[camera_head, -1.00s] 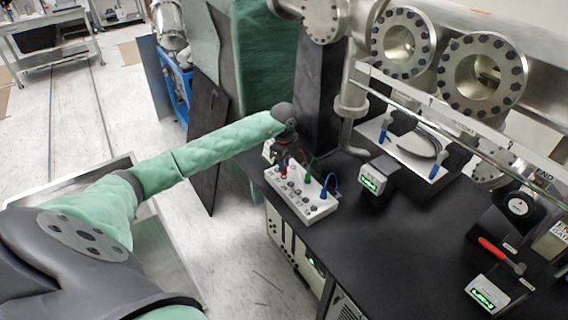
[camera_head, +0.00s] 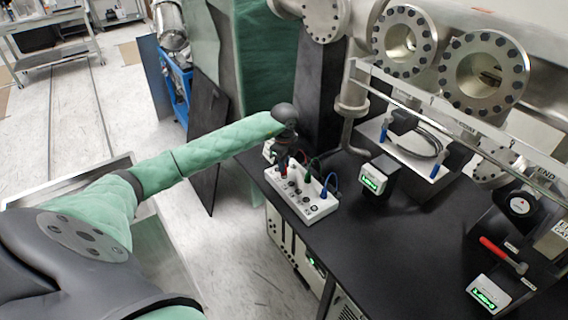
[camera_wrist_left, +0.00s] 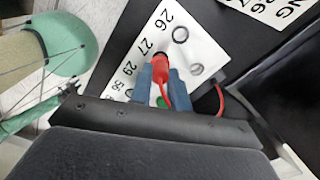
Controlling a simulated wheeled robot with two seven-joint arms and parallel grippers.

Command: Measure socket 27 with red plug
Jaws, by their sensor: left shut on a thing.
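The white socket board (camera_head: 322,211) stands near the left edge of the black bench, with a green and a blue plug in its top. My left gripper (camera_head: 283,165) is over the board's far left end. In the left wrist view its blue fingers (camera_wrist_left: 161,78) are shut on the red plug (camera_wrist_left: 159,64), whose red cable loops back. The plug is at the board (camera_wrist_left: 203,50) beside the printed 27, with open sockets near the 26. The plug's tip is hidden, so I cannot tell how deep it sits. My right gripper is not in view.
A small meter with a green display (camera_head: 373,180) stands right of the board. Another display box (camera_head: 487,294) and a red-handled tool (camera_head: 500,254) are at the right. Steel flanged pipes (camera_head: 485,72) rise behind. The bench middle is clear.

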